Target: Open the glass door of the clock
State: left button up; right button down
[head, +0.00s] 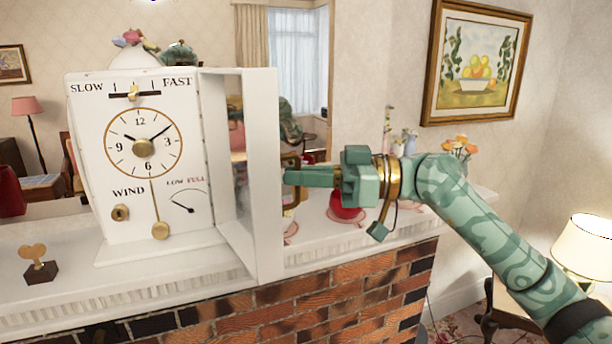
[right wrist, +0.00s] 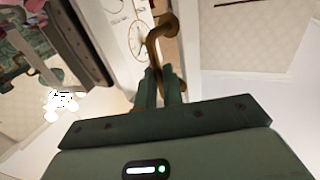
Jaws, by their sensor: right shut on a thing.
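The white clock (head: 143,150) stands upright on the mantel with its dial facing me. Its glass door, in a white frame (head: 262,180), stands swung out from the clock's right side, clear of the dial. A brass handle (head: 291,160) sits on the door's outer, right-hand face, partly hidden by my fingers. My right gripper (head: 290,177) comes in from the right and is shut on this handle. In the right wrist view the curved brass handle (right wrist: 155,48) runs down between the fingertips (right wrist: 160,75). My left gripper is not in view.
A winding key on a dark block (head: 38,263) stands on the mantel (head: 60,300) left of the clock. A red round object (head: 346,207) sits behind my right gripper. Flowers (head: 459,146) stand farther right. The brick front (head: 330,285) drops below the mantel edge.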

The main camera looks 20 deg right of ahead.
jog(key=shift+a+f, duration=0.1)
jog(key=shift+f, duration=0.3)
jog(key=c, duration=1.7)
grip_release()
jog(key=shift+o, duration=0.8)
jog(key=shift+w, duration=0.35)
jog(key=b+v, duration=0.4)
jog(key=v, duration=1.2)
jog(key=shift+b, duration=0.3)
jog(key=shift+s, duration=0.1)
